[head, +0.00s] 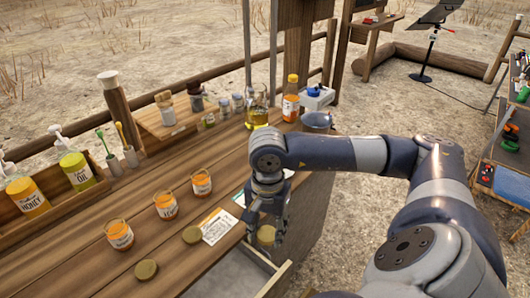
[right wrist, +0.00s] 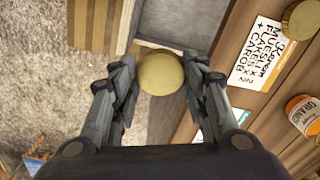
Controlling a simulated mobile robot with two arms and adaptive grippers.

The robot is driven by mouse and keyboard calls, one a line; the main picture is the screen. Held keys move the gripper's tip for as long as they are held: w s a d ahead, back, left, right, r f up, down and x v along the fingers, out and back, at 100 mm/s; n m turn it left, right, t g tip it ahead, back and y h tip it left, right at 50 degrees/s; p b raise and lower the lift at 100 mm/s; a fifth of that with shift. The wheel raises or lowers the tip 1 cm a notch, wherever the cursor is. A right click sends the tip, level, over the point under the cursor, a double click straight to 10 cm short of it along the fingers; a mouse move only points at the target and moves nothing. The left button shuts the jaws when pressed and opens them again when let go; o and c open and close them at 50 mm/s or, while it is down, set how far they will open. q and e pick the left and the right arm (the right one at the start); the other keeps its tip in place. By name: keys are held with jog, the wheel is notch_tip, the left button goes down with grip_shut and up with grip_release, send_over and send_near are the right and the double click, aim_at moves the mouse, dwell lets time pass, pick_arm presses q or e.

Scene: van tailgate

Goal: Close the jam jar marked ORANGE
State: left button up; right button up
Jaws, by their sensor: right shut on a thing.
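My right gripper (head: 266,222) is shut on a round gold lid (right wrist: 161,72), over or at the open drawer at the counter's front. The lid also shows below the fingers in the head view (head: 266,235). A glass jar whose label reads "ORANG" (right wrist: 303,112) is at the right edge of the right wrist view, partly cut off. It seems to be the rightmost of three open-looking jars (head: 201,184) in the head view; the other two are the middle jar (head: 166,207) and the left jar (head: 119,236). Their labels are too small to read there. My left gripper is out of view.
Two more gold lids, a near one (head: 145,270) and one beside a printed card (head: 192,235), lie on the wooden counter. The card (head: 218,226) lies left of my gripper. Pump bottles (head: 75,168) stand at the left; a glass jug (head: 257,112) and bottle (head: 291,98) stand behind.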

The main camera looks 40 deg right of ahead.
jog(key=w+a+r+n, duration=0.1)
jog(key=a+r+n, duration=0.3)
jog(key=a+n, duration=0.8)
jog(key=shift+a+n, duration=0.4)
jog(key=shift+n, duration=0.2)
jog(key=shift+w+r, duration=0.1)
jog(key=shift+w+d, duration=0.1)
